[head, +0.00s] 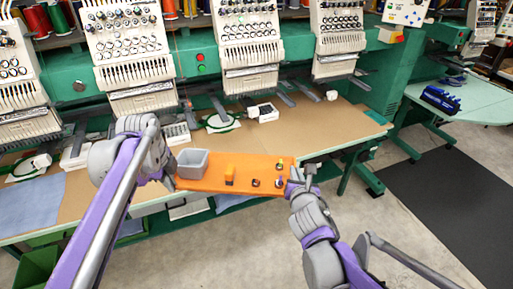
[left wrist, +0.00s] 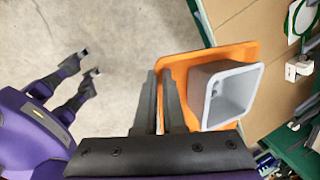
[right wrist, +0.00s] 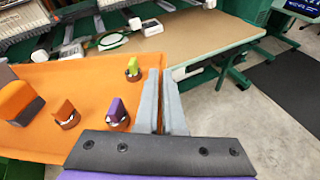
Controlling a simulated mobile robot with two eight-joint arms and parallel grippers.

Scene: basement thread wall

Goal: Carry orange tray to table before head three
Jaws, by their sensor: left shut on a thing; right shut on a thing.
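The orange tray (head: 210,184) is held between my two grippers, in front of the long tan table (head: 345,125). It carries a grey bin (head: 192,164) at its left end, an orange block (head: 229,174) near the middle and several small round pieces with coloured tops at the right. My left gripper (left wrist: 170,100) is shut on the tray's left edge beside the grey bin (left wrist: 225,97). My right gripper (right wrist: 165,100) is shut on the tray's right edge, beside the pieces with purple (right wrist: 116,112) and green tops. The fingertips are partly hidden in the head view.
Several embroidery heads (head: 250,40) stand in a row behind the table. Small white boxes and a green hoop (head: 220,122) lie on it. Blue cloth (head: 30,205) lies at the left. A dark floor mat (head: 450,200) and open floor are at the right.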

